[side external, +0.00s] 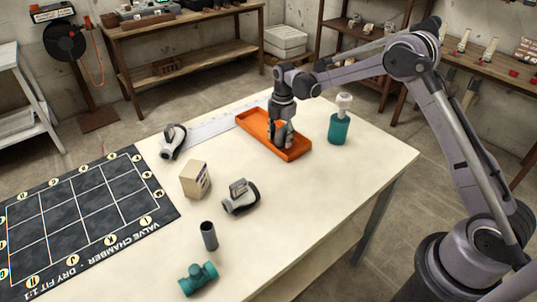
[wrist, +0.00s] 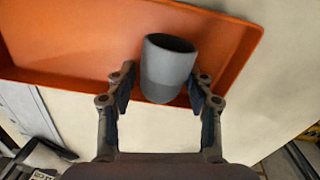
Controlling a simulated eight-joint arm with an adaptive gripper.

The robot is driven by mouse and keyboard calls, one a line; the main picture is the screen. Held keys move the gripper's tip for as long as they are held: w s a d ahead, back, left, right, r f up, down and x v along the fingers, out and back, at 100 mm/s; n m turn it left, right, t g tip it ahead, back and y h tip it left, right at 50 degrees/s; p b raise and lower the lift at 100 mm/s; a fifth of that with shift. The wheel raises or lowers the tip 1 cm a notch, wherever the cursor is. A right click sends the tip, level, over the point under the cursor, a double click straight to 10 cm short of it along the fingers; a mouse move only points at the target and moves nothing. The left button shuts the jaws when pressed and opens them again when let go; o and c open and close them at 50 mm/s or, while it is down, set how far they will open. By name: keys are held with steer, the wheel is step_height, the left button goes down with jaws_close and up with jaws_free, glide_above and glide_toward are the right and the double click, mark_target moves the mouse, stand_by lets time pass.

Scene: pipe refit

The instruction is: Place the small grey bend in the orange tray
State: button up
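The orange tray (side external: 255,123) lies at the back of the pale table and fills the upper part of the wrist view (wrist: 75,45). My gripper (side external: 284,138) points down inside the tray's near right part. In the wrist view the small grey bend (wrist: 168,72) is at the tray, between and just beyond my fingertips (wrist: 163,80), with its round open end showing. The fingers stand apart, with a narrow gap at the bend's left side; the right finger is very close to it. The bend's lower end and its contact with the tray floor are hard to see.
A teal bottle-like part (side external: 339,127) stands right of the tray. Two grey fittings (side external: 174,143) (side external: 240,200), a cardboard box (side external: 195,180), a dark pipe (side external: 208,236) and a teal tee (side external: 198,279) stand on the table. A black grid mat (side external: 85,215) lies left. The table's right front is clear.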

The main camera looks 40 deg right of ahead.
mark_target(282, 130)
stand_by(0.3)
step_height(282, 130, up, 12)
steer(key=shift+s+f, duration=0.1)
steer(key=shift+s, duration=0.05)
steer(key=s+a+r+m+t, duration=0.3)
steer(key=s+r+m, duration=0.7)
steer(key=s, duration=0.4)
steer(key=s+a+f+m+t, duration=0.1)
steer(key=s+f+m+t, duration=0.1)
steer(key=s+m, duration=0.3)
steer(key=s+f+m+t, duration=0.1)
steer(key=s+f+m, duration=0.2)
steer(key=s, duration=0.6)
steer(key=shift+s+a+m+t, duration=0.2)
steer(key=shift+a+m+t, duration=0.2)
steer(key=shift+m, duration=0.8)
